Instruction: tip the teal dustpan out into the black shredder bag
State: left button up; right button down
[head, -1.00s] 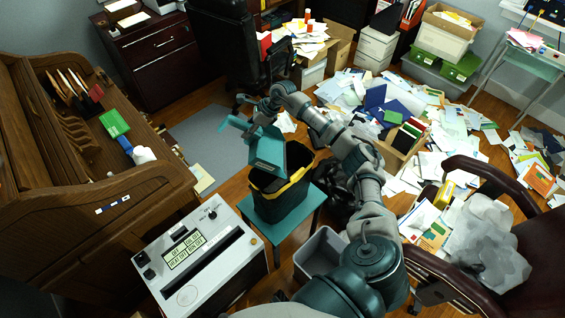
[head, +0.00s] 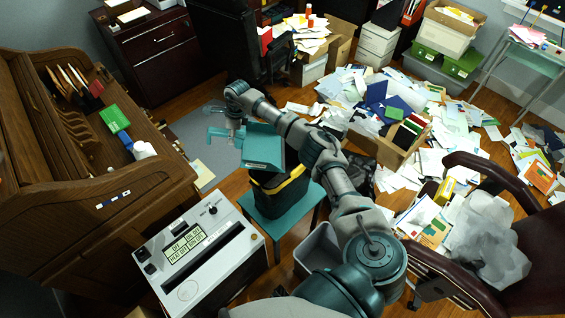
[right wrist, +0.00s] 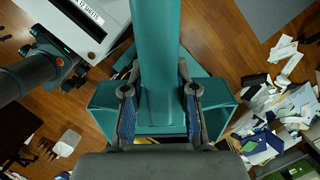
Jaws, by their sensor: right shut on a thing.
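The teal dustpan (head: 262,149) is in the air above the black shredder bag (head: 283,200) in the head view. The bag has a yellow rim and stands on a teal stool (head: 262,228). The pan hides much of the bag's mouth. My right gripper (head: 236,136) is shut on the dustpan's handle, left of the pan. In the right wrist view both fingers (right wrist: 160,108) close around the teal handle (right wrist: 160,45), with the pan (right wrist: 107,103) showing on both sides. I cannot tell what the pan holds. My left gripper is not in view.
A white shredder head (head: 200,252) with a long slot sits left of the stool. A grey bin (head: 318,253) stands right of it. A wooden desk (head: 110,205) is at left, and a chair (head: 500,205) and scattered papers (head: 460,115) lie at right.

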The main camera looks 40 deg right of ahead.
pick_arm(q)
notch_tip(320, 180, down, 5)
jog(key=b, duration=0.5)
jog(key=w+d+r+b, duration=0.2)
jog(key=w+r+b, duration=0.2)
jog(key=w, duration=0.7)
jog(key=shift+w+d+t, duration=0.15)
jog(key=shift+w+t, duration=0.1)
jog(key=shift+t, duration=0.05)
pick_arm(e)
notch_tip(320, 180, down, 6)
jog(key=w+a+g+h, duration=0.1)
jog(key=a+g+h, duration=0.1)
jog(key=shift+w+r, duration=0.2)
jog(key=shift+w, duration=0.2)
jog(key=shift+r+p, duration=1.3)
jog(key=shift+r, duration=1.75)
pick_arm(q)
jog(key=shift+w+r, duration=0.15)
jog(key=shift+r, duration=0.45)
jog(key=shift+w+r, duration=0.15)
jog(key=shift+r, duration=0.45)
